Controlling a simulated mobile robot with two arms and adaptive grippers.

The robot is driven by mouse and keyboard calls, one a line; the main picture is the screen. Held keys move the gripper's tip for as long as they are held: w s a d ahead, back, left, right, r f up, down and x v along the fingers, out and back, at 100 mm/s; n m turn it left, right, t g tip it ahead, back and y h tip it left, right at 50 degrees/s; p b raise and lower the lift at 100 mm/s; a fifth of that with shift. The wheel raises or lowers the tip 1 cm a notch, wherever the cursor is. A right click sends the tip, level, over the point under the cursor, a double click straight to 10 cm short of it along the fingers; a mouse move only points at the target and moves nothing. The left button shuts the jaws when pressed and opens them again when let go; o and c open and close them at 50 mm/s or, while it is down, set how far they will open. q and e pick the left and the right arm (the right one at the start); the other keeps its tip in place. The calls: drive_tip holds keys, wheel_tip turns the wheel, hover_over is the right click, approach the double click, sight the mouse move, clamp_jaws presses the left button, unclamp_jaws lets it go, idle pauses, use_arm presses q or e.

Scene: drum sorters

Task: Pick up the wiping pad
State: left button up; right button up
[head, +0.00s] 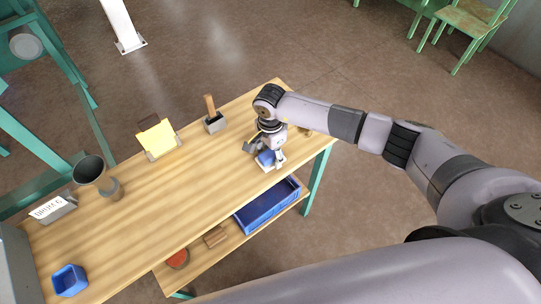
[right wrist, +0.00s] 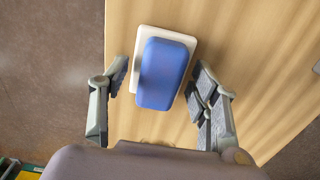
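The wiping pad (head: 266,158) is a blue rounded block on a white base and lies on the wooden bench top near its right end. It also shows large in the right wrist view (right wrist: 163,76). My right gripper (head: 265,154) is above the pad, pointing down. In the right wrist view the right gripper (right wrist: 158,80) is open, with one finger on each side of the pad. Gaps show between both fingers and the blue block. In the head view the gripper partly hides the pad. My left gripper is in neither view.
The wooden bench (head: 187,190) carries a brush in a grey holder (head: 215,123), a yellow note stand (head: 157,138), a grey funnel (head: 90,169) and a blue bin (head: 70,281). A blue tray (head: 268,207) sits on the lower shelf. The bench middle is clear.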

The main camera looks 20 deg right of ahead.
sight(271, 153)
drive_tip(key=c, duration=1.2)
drive_tip(key=shift+r, duration=0.1)
wheel_tip(271, 153, up, 20)
drive_tip(key=b, duration=0.4)
drive_tip(key=shift+b, duration=0.35)
drive_tip(key=o, duration=0.7)
drive_tip(key=shift+c, duration=0.2)
drive_tip(key=c, duration=0.5)
drive_tip(key=shift+s, duration=0.1)
